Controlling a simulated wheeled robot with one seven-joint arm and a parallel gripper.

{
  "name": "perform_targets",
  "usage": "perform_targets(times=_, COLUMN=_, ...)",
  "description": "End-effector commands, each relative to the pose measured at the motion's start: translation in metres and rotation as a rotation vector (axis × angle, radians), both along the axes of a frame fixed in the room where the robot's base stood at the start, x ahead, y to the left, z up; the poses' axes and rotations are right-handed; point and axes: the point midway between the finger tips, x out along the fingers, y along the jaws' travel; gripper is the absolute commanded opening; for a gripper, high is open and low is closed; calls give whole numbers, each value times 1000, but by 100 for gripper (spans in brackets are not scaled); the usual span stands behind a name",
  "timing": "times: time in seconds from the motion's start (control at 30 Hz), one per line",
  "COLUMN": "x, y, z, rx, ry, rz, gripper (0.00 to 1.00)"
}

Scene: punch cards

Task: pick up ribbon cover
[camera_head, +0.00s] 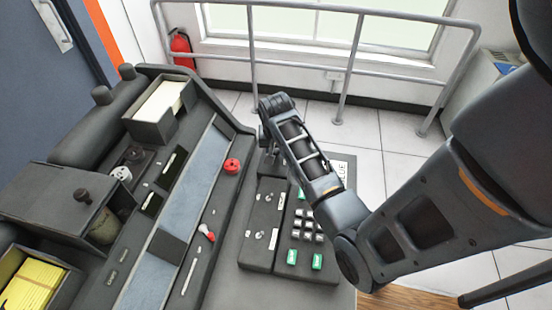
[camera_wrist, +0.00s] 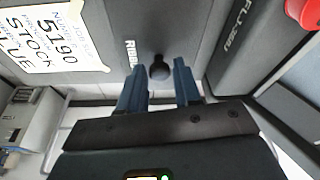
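The ribbon cover (camera_wrist: 160,25) is a dark grey panel in the wrist view, with a white label reading "RIBB", the rest hidden by a finger. A small black round knob (camera_wrist: 159,66) stands on it. My gripper (camera_wrist: 159,78) is open, with one blue-grey finger on each side of the knob and a gap visible on both sides. In the head view my arm's end is over the right part of the machine and hides most of the cover.
A red knob (camera_head: 232,166), a keypad (camera_head: 308,225) with green keys, and a card box (camera_head: 155,130) are on the machine. A grey railing (camera_head: 345,80) stands behind it.

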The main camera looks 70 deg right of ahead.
Motion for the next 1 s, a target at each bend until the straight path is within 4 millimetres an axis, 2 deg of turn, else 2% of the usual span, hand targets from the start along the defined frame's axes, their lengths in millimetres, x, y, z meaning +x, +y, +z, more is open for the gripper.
perform_targets(times=0.03, x=0, y=0, z=0, rx=0, ry=0, rz=0, gripper=28)
perform_targets(times=0.33, x=0, y=0, z=0, rx=0, ry=0, rz=0, gripper=0)
perform_targets(times=0.83, x=0, y=0, z=1, rx=-1, ry=0, rz=0, gripper=0)
perform_targets(times=1.0, x=1, y=0, z=8, rx=-2, ry=-1, rz=0, gripper=0)
